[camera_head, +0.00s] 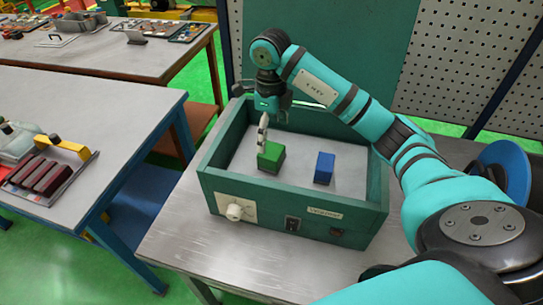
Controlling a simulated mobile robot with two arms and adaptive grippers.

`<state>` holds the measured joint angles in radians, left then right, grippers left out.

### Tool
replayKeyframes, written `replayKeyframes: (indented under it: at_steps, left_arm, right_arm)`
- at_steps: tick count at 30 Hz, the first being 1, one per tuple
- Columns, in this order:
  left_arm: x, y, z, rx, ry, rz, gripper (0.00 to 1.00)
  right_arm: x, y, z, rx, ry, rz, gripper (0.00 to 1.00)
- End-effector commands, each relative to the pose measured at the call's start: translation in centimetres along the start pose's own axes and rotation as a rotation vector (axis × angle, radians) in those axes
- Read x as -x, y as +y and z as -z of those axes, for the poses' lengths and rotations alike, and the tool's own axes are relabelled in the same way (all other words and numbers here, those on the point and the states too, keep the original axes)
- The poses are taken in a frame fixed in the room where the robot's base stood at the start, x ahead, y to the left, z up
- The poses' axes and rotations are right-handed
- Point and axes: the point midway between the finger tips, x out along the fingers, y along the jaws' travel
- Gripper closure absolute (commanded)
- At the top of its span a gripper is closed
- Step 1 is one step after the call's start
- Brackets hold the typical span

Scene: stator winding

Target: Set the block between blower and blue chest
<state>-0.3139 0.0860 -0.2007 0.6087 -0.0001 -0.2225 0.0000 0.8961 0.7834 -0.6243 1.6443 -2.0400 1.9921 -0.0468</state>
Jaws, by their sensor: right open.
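A green block (271,157) sits inside a green open-topped box (293,217) with a pale floor. A small blue block (324,168) stands apart to its right in the same box. My right gripper (264,132) hangs over the green block from the back of the box, open, with a pale finger right at or just above the block's top; I cannot tell if it touches. I cannot make out a blower or a blue chest for certain. My left gripper is not in view.
A grey table (110,110) with a red-slotted tray (42,180) is at left. A blue disc (505,168) is at right. The box floor between the blocks is clear.

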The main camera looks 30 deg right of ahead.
Motion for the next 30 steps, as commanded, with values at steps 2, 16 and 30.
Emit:
replayKeyframes:
  at_steps: [2,16,30]
  left_arm:
    - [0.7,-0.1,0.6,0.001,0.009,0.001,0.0]
    - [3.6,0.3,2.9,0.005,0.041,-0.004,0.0]
    - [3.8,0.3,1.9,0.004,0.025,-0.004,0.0]
  right_arm:
    - [-1.1,0.0,0.0,-0.002,0.002,-0.003,0.08]
    - [-6.1,-0.3,0.1,-0.001,0.004,-0.004,0.08]
    - [-8.1,-0.5,-0.1,0.0,-0.002,0.001,0.16]
